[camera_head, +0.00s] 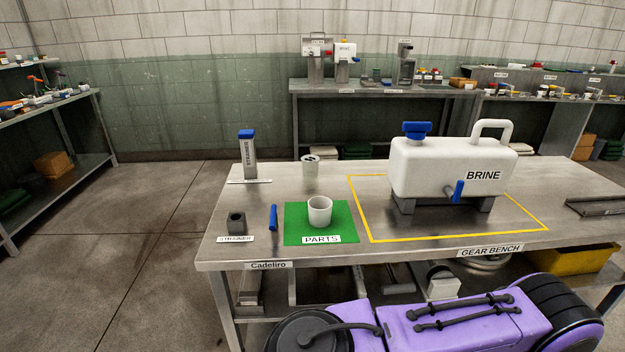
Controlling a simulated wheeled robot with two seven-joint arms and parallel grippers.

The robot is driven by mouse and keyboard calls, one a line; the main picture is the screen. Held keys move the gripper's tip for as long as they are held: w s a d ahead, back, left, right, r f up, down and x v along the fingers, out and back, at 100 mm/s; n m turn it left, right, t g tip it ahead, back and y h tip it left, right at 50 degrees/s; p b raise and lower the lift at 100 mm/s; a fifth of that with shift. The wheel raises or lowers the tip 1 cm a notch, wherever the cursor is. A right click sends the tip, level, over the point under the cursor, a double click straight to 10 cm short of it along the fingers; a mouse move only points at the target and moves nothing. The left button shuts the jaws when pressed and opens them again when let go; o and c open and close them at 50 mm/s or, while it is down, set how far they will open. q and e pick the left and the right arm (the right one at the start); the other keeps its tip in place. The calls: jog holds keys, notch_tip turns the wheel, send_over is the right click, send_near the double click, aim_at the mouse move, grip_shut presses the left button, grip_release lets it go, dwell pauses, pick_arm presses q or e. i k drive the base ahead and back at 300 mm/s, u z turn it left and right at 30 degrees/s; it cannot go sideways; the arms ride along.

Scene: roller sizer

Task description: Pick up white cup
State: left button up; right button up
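A white cup (320,211) stands upright on a green mat (293,230) labelled PARTS, near the front left of the metal bench (400,243). Nothing touches it from the sides, and its open mouth faces up. Neither of my grippers is in view.
A blue stick (273,217) and a dark cylinder (236,222) lie left of the mat. A pale container (311,166) and a blue-topped dispenser (248,157) stand behind. A large white BRINE tank (440,168) stands right, inside a yellow outline.

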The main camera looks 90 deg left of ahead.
aim_at(320, 212)
jog(key=k, duration=0.1)
jog(key=u, duration=1.35)
